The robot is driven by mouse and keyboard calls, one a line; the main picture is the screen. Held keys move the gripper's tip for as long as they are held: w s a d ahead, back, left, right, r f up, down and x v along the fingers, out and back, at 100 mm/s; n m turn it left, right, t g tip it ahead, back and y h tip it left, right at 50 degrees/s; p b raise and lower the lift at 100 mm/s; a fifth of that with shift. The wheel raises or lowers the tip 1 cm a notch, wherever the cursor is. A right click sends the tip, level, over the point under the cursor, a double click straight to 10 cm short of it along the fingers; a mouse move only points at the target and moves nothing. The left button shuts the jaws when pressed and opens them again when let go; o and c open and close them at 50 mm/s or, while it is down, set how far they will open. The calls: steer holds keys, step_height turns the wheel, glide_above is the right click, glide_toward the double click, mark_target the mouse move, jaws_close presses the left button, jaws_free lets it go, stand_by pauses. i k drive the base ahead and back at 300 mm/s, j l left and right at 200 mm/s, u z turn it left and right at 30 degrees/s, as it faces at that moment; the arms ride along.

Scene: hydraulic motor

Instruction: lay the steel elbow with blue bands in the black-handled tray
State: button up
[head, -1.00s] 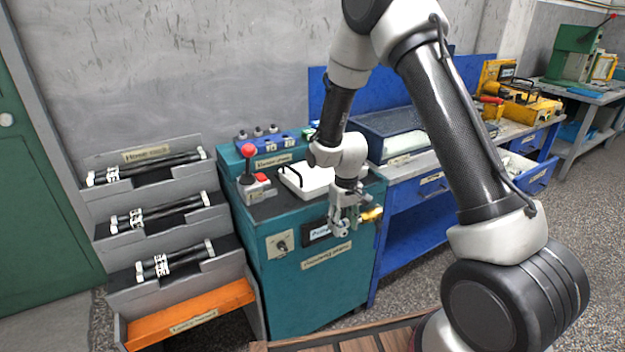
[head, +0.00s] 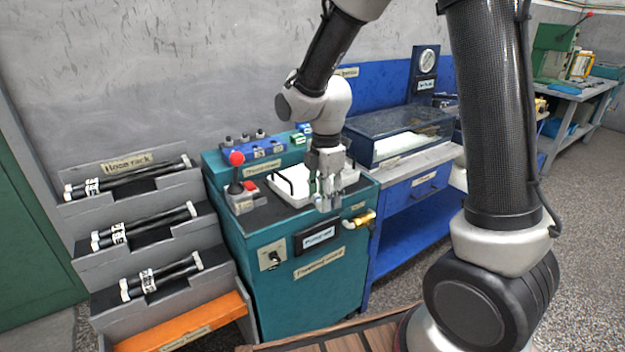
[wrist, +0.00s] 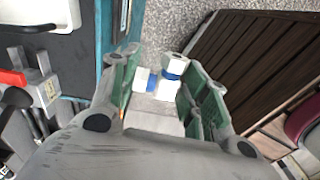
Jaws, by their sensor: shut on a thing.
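The steel elbow with blue bands (wrist: 173,67) shows in the wrist view between my fingers, with its pale ends and blue rings visible. My gripper (wrist: 165,80) is shut on it. In the head view my gripper (head: 328,203) hangs pointing down by the front right of the white tray, and the elbow is too small to make out there. The black-handled tray (head: 291,198) lies on top of the teal console, its right part hidden by my gripper. In the wrist view the tray (wrist: 55,12) is at the upper left, apart from the elbow.
A red-knobbed lever (head: 237,160) stands left of the tray on the teal console (head: 240,228). A brass fitting (head: 361,219) juts from the console's front right. A grey hose rack (head: 85,215) is at left. A glass-covered case (head: 395,132) stands on the blue bench at right.

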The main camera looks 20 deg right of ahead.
mark_target(302, 188)
steer(key=i, duration=0.85)
